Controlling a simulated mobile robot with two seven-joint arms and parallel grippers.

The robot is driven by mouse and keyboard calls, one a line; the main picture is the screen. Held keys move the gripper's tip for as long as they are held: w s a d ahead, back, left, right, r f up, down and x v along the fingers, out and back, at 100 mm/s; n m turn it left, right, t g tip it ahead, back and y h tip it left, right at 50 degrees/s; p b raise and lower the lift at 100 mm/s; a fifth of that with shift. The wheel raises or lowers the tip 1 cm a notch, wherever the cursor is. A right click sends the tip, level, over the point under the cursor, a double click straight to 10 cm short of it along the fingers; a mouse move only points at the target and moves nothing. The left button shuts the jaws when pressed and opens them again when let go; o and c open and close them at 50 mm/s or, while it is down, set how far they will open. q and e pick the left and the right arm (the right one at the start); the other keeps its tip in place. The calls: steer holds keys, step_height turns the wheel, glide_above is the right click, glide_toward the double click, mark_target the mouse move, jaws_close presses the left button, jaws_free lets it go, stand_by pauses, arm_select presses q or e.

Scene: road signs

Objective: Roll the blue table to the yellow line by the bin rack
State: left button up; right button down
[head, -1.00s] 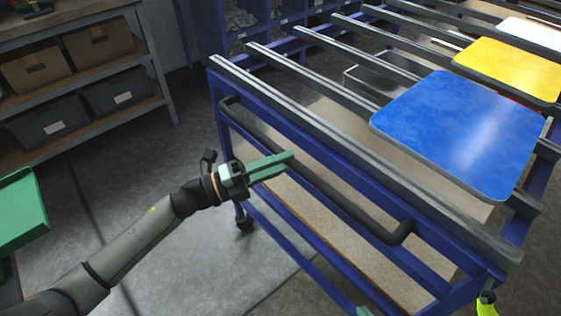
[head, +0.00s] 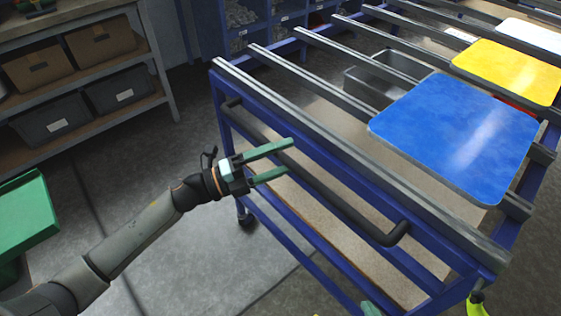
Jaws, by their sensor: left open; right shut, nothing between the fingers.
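The blue table (head: 300,120) is a wheeled frame with grey rails on top and a dark bar handle (head: 345,208) along its near side. A caster (head: 246,218) shows under its left corner. My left gripper (head: 288,158) is open at the handle's left part, its green fingertips overlapping the bar in the picture. I cannot tell whether they touch it. My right gripper (head: 371,308) shows only as a green tip at the bottom edge, short of the handle; it is shut and empty. A blue rack with bins (head: 205,30) stands behind the table. I see no yellow line.
Blue (head: 455,135), yellow (head: 508,72) and white (head: 530,34) sign plates lie on the rails. A shelf with boxes (head: 75,105) stands at left, a green tray (head: 25,215) below it. Open grey floor (head: 165,190) lies between shelf and table.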

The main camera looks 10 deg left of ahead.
arm_select(q)
steer(key=s+d+r+p, duration=0.2)
steer(key=s+r+p, duration=0.9)
steer(key=s, duration=0.2)
steer(key=shift+s+d+r, duration=0.15)
steer(key=shift+s+d, duration=0.15)
steer(key=shift+d, duration=0.1)
arm_select(e)
step_height(320, 180, up, 10)
steer(key=s+d, duration=0.1)
steer(key=d, duration=0.1)
steer(key=shift+s+r, duration=0.2)
steer(key=shift+s, duration=0.1)
steer(key=shift+f, duration=0.1)
